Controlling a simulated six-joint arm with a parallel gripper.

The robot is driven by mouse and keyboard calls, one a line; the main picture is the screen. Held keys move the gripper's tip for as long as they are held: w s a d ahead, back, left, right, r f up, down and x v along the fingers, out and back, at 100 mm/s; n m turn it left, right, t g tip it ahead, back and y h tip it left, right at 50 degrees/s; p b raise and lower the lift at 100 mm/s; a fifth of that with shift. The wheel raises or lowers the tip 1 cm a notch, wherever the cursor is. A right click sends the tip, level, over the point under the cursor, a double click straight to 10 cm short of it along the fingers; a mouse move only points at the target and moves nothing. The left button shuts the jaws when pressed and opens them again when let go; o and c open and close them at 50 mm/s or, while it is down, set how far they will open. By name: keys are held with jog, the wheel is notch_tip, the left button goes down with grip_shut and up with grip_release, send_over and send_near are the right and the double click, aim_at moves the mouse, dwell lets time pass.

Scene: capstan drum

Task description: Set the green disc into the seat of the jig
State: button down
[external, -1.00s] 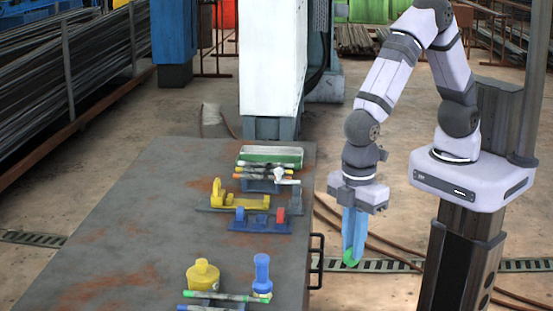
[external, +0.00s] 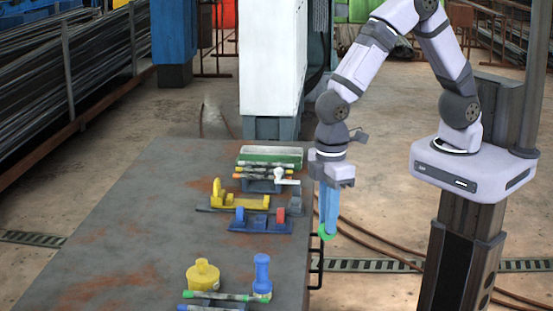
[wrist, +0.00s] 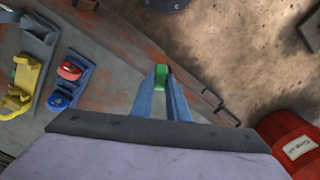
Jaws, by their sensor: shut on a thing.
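The green disc (external: 326,237) is held between the blue fingertips of my gripper (external: 328,228), at the table's right edge in the external view. In the wrist view the disc (wrist: 161,74) is seen edge-on between the two shut fingers (wrist: 160,92). I cannot tell for certain which fixture is the jig. A yellow fixture (external: 233,202) on a grey base and a blue fixture (external: 258,226) with a red and a blue piece stand on the table, left of my gripper. They also show at the left of the wrist view, yellow (wrist: 20,88) and blue (wrist: 70,82). No seat is clearly visible.
The grey table (external: 130,220) has bare room at left. A green tray (external: 270,155) and marker pens lie at the back. A yellow round container (external: 203,277) and blue upright piece (external: 262,275) stand at the front. A black handle (external: 317,262) juts from the right edge.

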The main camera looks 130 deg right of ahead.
jog(key=s+d+r+m+p, duration=0.1)
jog(key=s+d+m, duration=0.4)
jog(key=d+m, duration=0.6)
jog(key=s+d+r+m+p, duration=0.2)
jog(key=s+d+m+p, duration=0.2)
jog(key=d+m, duration=0.8)
jog(key=shift+s+d+m, duration=0.25)
jog(key=shift+s+m, duration=0.15)
jog(key=shift+s, duration=0.6)
jog(key=shift+f, duration=0.15)
jog(key=shift+f+b, duration=2.65)
jog(key=shift+f, duration=0.7)
jog(key=c, duration=1.6)
grip_release()
jog(key=shift+c, duration=0.2)
